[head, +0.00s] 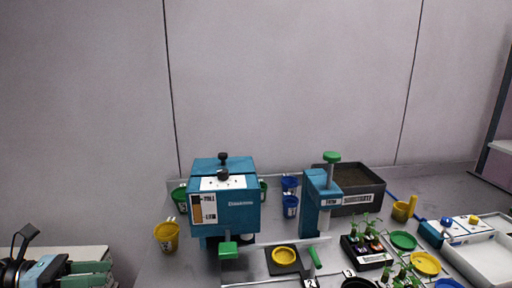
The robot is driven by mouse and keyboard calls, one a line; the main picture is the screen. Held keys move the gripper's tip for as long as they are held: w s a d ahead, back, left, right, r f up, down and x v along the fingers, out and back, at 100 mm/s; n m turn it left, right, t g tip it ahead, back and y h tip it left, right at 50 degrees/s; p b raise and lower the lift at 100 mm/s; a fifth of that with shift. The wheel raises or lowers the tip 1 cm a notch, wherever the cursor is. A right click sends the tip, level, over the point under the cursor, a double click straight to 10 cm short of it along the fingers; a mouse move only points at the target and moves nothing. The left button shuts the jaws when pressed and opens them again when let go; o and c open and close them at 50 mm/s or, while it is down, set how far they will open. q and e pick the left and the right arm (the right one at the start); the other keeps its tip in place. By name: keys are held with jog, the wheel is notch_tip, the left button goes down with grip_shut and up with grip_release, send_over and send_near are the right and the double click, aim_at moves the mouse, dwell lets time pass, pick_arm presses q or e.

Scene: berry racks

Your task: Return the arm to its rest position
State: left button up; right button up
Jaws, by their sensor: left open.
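My left gripper (100,274) is in the lower left corner of the head view, with its green fingers pointing right. It is open and holds nothing that I can see. It is low and off to the left, clear of the objects on the grey bench (150,265). The lower picture edge cuts off part of it. My right gripper is not in view.
A pale surface (88,253) lies behind my left gripper. On the bench stand a yellow cup (167,238), a teal machine (240,216), a teal press (318,205), a dark substrate box (362,188), small plants (366,245) and a white tray (490,262).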

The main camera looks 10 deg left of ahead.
pick_arm(q)
jog(key=s+d+f+n+t+y+p, duration=0.1)
jog(key=s+f+n+t+y, duration=0.3)
jog(key=f+n, duration=0.7)
jog(key=s+f+n+t+y+p, duration=0.15)
jog(key=s+f+n+y, duration=0.35)
jog(key=f+n, duration=0.65)
jog(key=s+d+f+n+g+y+p, duration=0.1)
jog(key=s+d+f+n+g, duration=0.1)
jog(key=s+d+f+n, duration=0.3)
jog(key=s+d+f+n+g+y, duration=0.1)
jog(key=s+d+f+n+g, duration=0.2)
jog(key=s+d+n, duration=0.7)
jog(key=d+f+n, duration=0.1)
jog(key=d+n, duration=0.1)
jog(key=n, duration=0.1)
jog(key=shift+s+d+f+n+p, duration=0.3)
jog(key=shift+s+f+n+p, duration=0.05)
jog(key=shift+s, duration=0.05)
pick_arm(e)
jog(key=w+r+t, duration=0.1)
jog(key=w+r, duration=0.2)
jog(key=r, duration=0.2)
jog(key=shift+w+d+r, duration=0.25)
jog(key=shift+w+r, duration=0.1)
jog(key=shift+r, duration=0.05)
